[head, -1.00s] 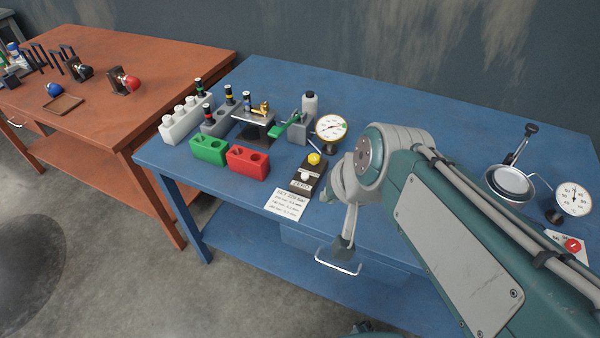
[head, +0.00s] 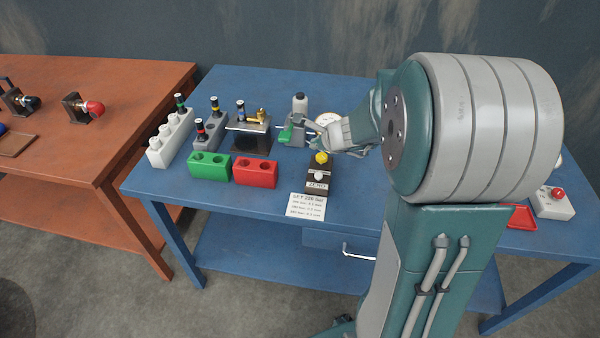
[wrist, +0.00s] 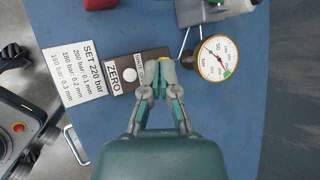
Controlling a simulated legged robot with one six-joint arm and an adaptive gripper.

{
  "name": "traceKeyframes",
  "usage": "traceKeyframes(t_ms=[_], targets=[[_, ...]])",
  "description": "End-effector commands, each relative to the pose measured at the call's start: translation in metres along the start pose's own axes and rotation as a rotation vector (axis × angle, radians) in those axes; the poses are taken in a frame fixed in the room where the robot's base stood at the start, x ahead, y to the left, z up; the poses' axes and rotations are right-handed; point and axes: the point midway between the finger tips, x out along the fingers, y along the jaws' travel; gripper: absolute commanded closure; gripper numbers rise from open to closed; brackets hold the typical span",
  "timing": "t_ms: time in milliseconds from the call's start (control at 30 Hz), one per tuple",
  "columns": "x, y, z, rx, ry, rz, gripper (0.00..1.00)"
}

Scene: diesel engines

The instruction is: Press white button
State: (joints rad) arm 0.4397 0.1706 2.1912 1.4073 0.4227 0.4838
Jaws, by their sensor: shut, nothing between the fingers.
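The white button (head: 318,176) sits on a small dark box labelled ZERO, near the front of the blue table. In the wrist view the white button (wrist: 129,75) shows clear to the left of my fingertips. A yellow knob (head: 321,157) is on the same box, behind the button. My gripper (wrist: 161,72) is shut and empty, its tips overlapping the yellow knob in the wrist view. I cannot tell whether they touch it. In the head view my gripper is small and reaches in from the right, above the back of the box.
A dial gauge (wrist: 215,57) stands right of the box in the wrist view. A red block (head: 255,173), a green block (head: 209,167) and a metal stand (head: 248,136) are to the left. A paper card (head: 307,206) lies in front. A red-button box (head: 553,203) is far right.

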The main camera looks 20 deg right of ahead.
Motion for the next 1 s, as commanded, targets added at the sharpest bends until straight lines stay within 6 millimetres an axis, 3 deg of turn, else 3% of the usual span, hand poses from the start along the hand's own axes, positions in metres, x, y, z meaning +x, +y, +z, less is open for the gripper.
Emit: traceKeyframes(t_ms=[167,567,1000], targets=[[0.005,-0.008,-0.017,0.068,0.012,-0.011,1.0],[0.01,0.003,-0.01,0.057,0.017,-0.011,1.0],[0.048,0.029,-0.042,0.063,0.015,-0.008,1.0]])
